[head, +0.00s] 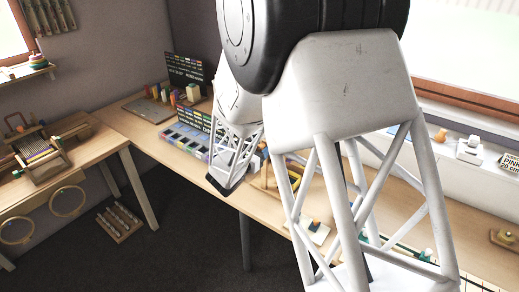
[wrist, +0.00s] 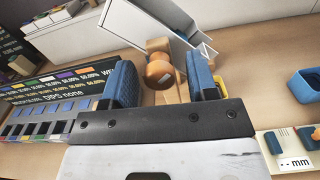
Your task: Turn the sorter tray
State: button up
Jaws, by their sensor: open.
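The sorter tray (head: 184,142) lies on the long wooden table in the head view, an open tray with several compartments and a dark labelled strip behind it. In the wrist view, the tray (wrist: 38,130) is at the left, with blue pieces in its compartments; my gripper's left finger partly covers its strip. My gripper (wrist: 160,80) is open, its two blue pads apart. A round wooden knob (wrist: 158,72) on a wooden piece shows between the pads; I cannot tell whether either pad touches it.
A white box-like holder (wrist: 150,25) stands beyond the fingers. A blue cup (wrist: 303,84) and a card marked "mm" (wrist: 296,162) lie to the right. In the head view, a dark sign (head: 187,70) stands behind the tray and a side table (head: 85,150) is at the left.

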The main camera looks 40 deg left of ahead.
jog(key=s, duration=0.7)
jog(key=shift+s, duration=0.25)
dwell(0.5)
jog(key=w+d+r+m+g+h, duration=0.2)
jog(key=d+r+m+h, duration=0.15)
jog(key=d, duration=0.75)
jog(key=w+d+r+m+g+h, duration=0.25)
jog(key=d+r+m, duration=0.2)
jog(key=d, duration=0.65)
jog(key=w+d+r+m+g+h, duration=0.25)
jog(key=d+m, duration=0.25)
jog(key=d, duration=0.6)
jog(key=s+d+r+m+g+y, duration=0.1)
jog(key=s+d+r+m+g, duration=0.2)
jog(key=d, duration=0.5)
jog(key=s+d+r+m+g, duration=0.1)
jog(key=s+d+m+g, duration=0.3)
jog(key=d, duration=0.5)
jog(key=s+d+r+m+g+y, duration=0.1)
jog(key=s+d+r+m+g, duration=0.1)
jog(key=s+d+m, duration=0.5)
jog(key=s+d+r+m+y, duration=0.1)
jog(key=s+d+m+y, duration=0.5)
jog(key=s, duration=0.7)
jog(key=shift+s+d+r+m+t, duration=0.2)
jog(key=shift+d+m+t, duration=0.1)
jog(key=shift+d+m, duration=0.95)
jog(key=shift+w, duration=0.1)
